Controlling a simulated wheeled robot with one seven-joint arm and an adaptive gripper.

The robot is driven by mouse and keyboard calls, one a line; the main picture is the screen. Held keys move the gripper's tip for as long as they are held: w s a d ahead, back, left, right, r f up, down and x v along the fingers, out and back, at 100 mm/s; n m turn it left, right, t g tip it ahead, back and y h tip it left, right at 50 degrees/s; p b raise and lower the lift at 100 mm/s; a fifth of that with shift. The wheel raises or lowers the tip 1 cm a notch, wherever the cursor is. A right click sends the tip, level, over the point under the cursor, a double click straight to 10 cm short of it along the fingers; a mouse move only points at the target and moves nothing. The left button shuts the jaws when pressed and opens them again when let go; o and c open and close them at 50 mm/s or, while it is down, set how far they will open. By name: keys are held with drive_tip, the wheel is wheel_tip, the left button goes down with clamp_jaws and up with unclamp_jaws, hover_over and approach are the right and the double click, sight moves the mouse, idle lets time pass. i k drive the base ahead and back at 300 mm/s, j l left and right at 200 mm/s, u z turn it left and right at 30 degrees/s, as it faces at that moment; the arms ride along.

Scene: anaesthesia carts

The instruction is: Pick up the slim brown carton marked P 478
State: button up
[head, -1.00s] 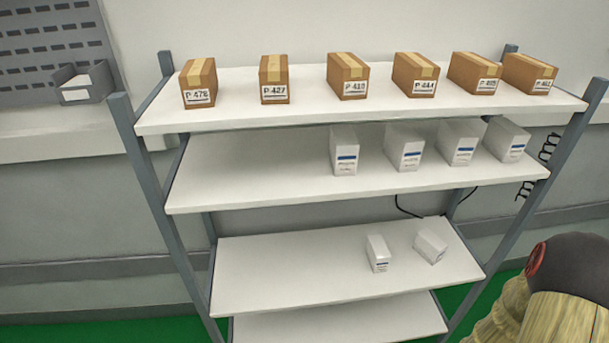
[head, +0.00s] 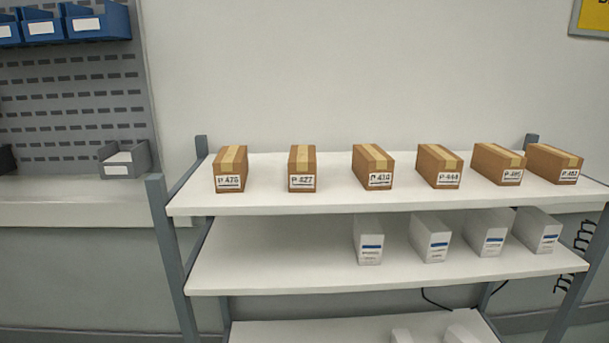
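The slim brown carton marked P 478 (head: 230,168) stands at the left end of the top shelf (head: 275,202), its white label facing me and a tan tape strip along its top. Its label is small but reads P 478 in the earlier head view. To its right stands the similar carton P 427 (head: 302,168), with a clear gap between them. My gripper is not in the head view now.
Several more brown cartons (head: 373,166) line the top shelf to the right. White boxes (head: 430,238) stand on the shelf below. Grey uprights (head: 172,250) bound the rack. A grey bin (head: 124,160) sits on a ledge at left; blue bins (head: 97,22) hang above.

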sight(230, 166)
drive_tip(key=j+u, duration=0.2)
drive_tip(key=j, duration=0.35)
drive_tip(key=j+u, duration=0.2)
drive_tip(key=j, duration=0.3)
drive_tip(key=i+j+u, duration=0.2)
drive_tip(key=j, duration=0.35)
